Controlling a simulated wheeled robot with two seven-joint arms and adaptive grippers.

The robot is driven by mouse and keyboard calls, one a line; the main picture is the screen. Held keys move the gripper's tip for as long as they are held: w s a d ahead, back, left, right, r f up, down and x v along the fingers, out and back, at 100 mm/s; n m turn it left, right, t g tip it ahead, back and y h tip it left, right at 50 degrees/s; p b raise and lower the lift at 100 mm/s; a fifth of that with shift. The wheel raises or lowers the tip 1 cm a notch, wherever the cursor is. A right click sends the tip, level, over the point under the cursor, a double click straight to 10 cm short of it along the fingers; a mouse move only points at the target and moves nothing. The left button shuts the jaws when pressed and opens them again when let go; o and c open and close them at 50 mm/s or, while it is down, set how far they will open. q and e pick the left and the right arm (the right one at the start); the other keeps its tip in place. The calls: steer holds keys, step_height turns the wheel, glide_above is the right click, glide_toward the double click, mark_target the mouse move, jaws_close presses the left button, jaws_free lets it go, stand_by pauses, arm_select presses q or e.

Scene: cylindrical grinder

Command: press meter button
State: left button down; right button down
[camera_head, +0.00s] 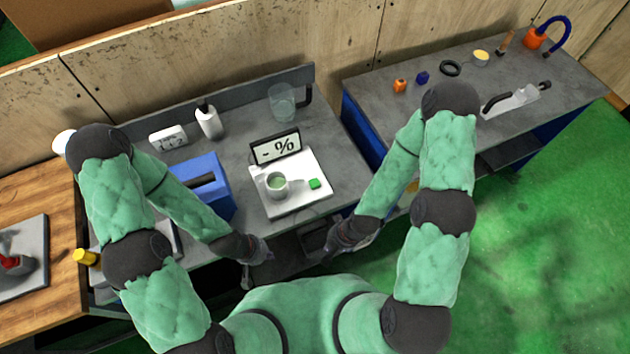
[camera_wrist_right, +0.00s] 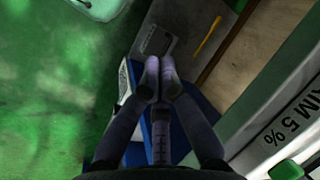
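The meter (camera_head: 290,200) is a white plate with an upright display (camera_head: 276,147) reading "- %". A cup with green contents (camera_head: 276,186) stands on the plate. The green button (camera_head: 314,183) is right of the cup. The white plate (camera_wrist_right: 270,125) also shows in the right wrist view, with printed text ending "5 %" and the green button (camera_wrist_right: 287,170) at the lower right corner. My right gripper (camera_wrist_right: 159,68) has its fingertips together, empty, off the bench's front edge and apart from the button. My left gripper (camera_head: 257,271) seems open and empty, in front of the bench.
A blue box (camera_head: 205,185) stands left of the meter. A white bottle (camera_head: 208,122), a small white device (camera_head: 168,138) and a glass jug (camera_head: 283,102) stand behind. Another bench (camera_head: 440,100) is to the right. Bench surface right of the meter is clear.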

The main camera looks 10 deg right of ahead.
mark_target(316, 184)
stand_by(0.5)
steer(key=w+r+t+p, duration=0.1)
steer(key=w+r, duration=0.2)
steer(key=w+r+n+t+p, duration=0.1)
steer(key=w+r+p, duration=0.1)
steer(key=w+r, duration=0.1)
steer(key=w+r+n+t+p, duration=0.1)
steer(key=w+r, duration=0.3)
steer(key=shift+w+t, duration=0.3)
steer(key=shift+w, duration=0.1)
steer(key=w+a+r+n+t+y+p, duration=0.1)
steer(key=w+r+n+t+p, duration=0.2)
steer(key=w+r, duration=0.4)
step_height(316, 184, up, 4)
steer(key=shift+w+a+r+t+p, duration=0.2)
steer(key=shift+a+t+p, duration=0.1)
steer(key=shift+p, duration=0.45)
steer(key=shift+f, duration=0.15)
step_height(316, 184, down, 8)
steer(key=b, duration=0.6)
steer(key=shift+f+b, duration=0.3)
steer(key=shift+b, duration=0.15)
steer(key=shift+f, duration=0.1)
steer(key=shift+f+b, duration=0.3)
steer(key=shift+b, duration=0.15)
